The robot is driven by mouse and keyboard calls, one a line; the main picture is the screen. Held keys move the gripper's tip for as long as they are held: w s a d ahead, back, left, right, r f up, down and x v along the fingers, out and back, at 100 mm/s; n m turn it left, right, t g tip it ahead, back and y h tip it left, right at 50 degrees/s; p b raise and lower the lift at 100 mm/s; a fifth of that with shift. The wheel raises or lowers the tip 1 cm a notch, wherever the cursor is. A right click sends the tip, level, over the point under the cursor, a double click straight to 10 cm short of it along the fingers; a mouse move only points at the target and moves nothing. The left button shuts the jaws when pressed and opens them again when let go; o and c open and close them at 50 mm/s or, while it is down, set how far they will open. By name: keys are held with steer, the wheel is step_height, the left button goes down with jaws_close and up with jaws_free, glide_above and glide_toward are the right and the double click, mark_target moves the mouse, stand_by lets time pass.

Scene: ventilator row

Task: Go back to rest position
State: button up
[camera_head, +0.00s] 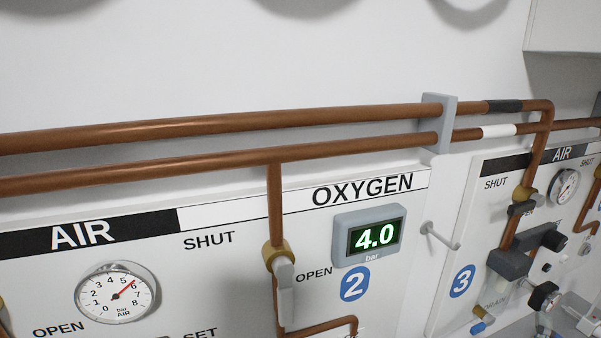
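My gripper does not show in the head camera view. The view holds a white wall panel (215,262) with an AIR side and an OXYGEN side. A round air gauge (117,293) sits on the left, its needle pointing to the upper right near 5 to 6. A digital display (369,236) reads 4.0 bar in green, above a blue label 2 (353,284). A valve with a grey handle (284,286) sits on the oxygen pipe, its handle hanging down beside the word OPEN.
Two copper pipes (220,123) run along the wall through a grey bracket (438,124). A hook (440,236) sticks out right of the display. A second panel (478,217) with label 3, a gauge (565,187) and black knobs (543,296) stands at the right.

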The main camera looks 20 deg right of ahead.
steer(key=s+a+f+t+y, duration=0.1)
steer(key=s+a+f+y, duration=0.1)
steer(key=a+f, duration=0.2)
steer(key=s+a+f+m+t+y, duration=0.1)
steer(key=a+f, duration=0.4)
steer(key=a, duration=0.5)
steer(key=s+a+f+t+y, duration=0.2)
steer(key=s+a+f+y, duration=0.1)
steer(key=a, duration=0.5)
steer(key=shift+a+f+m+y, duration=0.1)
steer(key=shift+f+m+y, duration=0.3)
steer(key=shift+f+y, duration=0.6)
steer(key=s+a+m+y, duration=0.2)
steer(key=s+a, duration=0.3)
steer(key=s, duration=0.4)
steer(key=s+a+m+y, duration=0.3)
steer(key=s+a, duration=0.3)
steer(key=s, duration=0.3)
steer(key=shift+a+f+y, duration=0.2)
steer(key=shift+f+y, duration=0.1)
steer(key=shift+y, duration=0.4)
